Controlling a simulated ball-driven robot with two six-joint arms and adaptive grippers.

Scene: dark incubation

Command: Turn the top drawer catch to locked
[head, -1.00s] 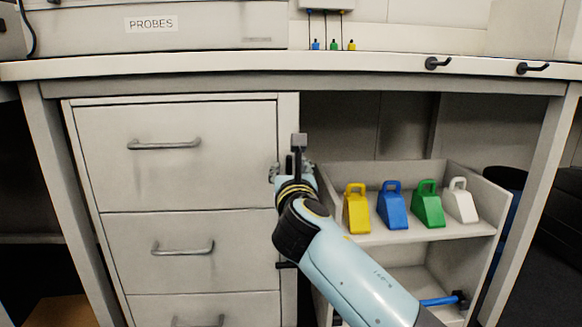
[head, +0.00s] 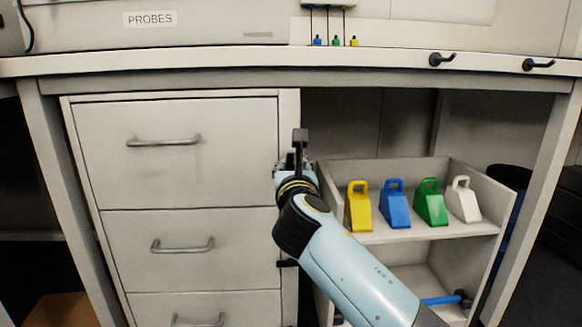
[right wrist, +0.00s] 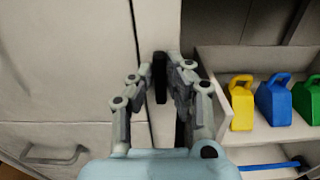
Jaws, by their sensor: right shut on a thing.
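The top drawer (head: 180,170) is shut, a pale front with a grey bar handle (head: 163,140). My right gripper (head: 293,168) is at the post to the right of this drawer. In the right wrist view its fingers (right wrist: 160,88) are on either side of the top drawer catch (right wrist: 160,72), a dark bar standing about upright in that picture, and are shut on it. My left gripper is not in view.
A lower dark catch (head: 287,263) lies level beside the middle drawer (head: 190,245). Right of the post, a shelf unit (head: 400,236) holds yellow, blue, green and white handled blocks. The worktop (head: 220,62) with two dark hooks runs above my gripper.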

